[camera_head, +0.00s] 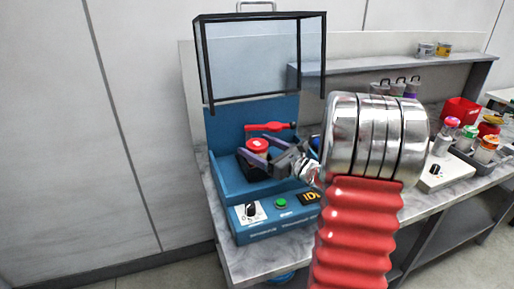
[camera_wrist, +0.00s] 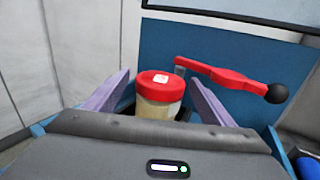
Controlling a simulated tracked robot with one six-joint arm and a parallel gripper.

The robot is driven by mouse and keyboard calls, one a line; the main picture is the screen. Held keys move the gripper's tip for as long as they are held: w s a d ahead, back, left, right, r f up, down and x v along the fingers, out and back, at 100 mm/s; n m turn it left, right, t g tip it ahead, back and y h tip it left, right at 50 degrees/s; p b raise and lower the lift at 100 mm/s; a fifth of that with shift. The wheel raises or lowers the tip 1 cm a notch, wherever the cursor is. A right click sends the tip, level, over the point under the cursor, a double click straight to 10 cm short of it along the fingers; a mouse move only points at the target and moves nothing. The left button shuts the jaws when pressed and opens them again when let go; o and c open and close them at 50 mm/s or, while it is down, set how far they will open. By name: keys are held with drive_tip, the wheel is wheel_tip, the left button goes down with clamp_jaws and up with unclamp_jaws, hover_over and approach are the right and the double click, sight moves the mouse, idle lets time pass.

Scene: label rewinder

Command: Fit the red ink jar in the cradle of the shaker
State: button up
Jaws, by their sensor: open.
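The red ink jar (camera_wrist: 161,97), with a red lid and a pale body, stands upright at the blue shaker (camera_head: 222,182). Its red lid also shows in the head view (camera_head: 258,145). A dark cradle (camera_head: 250,167) shows around its lower part, but the jar's base is hidden, so how deep it sits cannot be told. My gripper (camera_wrist: 159,79) is open, with one purple-grey finger on each side of the jar. In the wrist view gaps show between jar and fingers. The red clamp arm (camera_wrist: 222,76) with a black knob lies behind the jar, to its right, not over the lid.
The shaker's clear, black-framed cover (camera_head: 262,55) is raised above it. A green button (camera_head: 281,203) and a black knob (camera_head: 251,209) are on its front. Other jars (camera_head: 468,138) and a red bin (camera_head: 461,110) stand on the bench at right, beyond my arm.

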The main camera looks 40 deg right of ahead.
drive_tip(key=v, duration=1.3)
drive_tip(key=shift+s, duration=0.4)
drive_tip(key=shift+d, duration=0.15)
